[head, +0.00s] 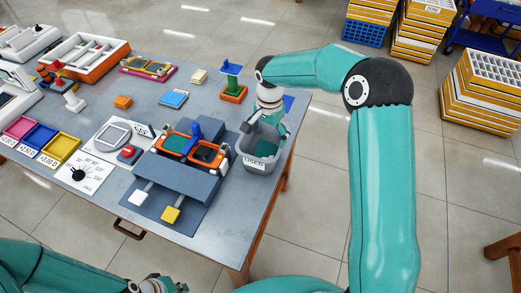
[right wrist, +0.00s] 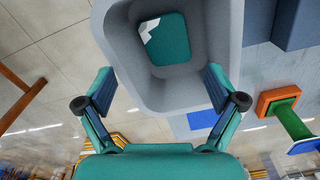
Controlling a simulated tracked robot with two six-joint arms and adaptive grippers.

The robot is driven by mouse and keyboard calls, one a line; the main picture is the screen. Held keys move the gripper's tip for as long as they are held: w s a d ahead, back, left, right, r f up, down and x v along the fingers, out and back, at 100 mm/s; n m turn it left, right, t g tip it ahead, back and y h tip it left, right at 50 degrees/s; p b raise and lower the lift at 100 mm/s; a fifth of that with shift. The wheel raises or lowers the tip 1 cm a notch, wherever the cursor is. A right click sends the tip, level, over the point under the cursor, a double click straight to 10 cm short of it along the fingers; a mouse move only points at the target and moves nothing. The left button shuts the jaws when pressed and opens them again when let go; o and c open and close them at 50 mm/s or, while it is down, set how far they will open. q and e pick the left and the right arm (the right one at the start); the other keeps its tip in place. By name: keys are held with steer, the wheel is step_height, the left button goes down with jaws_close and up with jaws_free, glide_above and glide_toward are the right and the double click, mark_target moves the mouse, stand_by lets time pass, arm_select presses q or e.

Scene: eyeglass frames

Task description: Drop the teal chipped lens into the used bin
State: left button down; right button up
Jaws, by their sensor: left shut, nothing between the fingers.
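The teal lens (right wrist: 167,40) lies inside the grey used bin (right wrist: 235,40), with a pale notch at one edge. In the head view the bin (head: 254,163) stands at the table's right edge, its front labelled USED, and teal (head: 266,149) shows inside it. My right gripper (right wrist: 160,92) is open and empty, its fingers spread apart above the bin; it also shows in the head view (head: 263,127). My left gripper (head: 158,285) is shut and empty at the bottom edge, partly cut off, away from the bin.
Orange eyeglass frames (head: 190,148) sit on a blue-grey stand (head: 183,178) just left of the bin. A green post on an orange base (head: 233,92) stands behind the bin. Coloured trays (head: 40,137) lie at the left. Open floor lies right of the table.

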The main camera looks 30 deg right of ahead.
steer(key=shift+r, duration=0.1)
steer(key=shift+r, duration=0.3)
step_height(320, 180, up, 11)
stand_by(0.4)
stand_by(0.5)
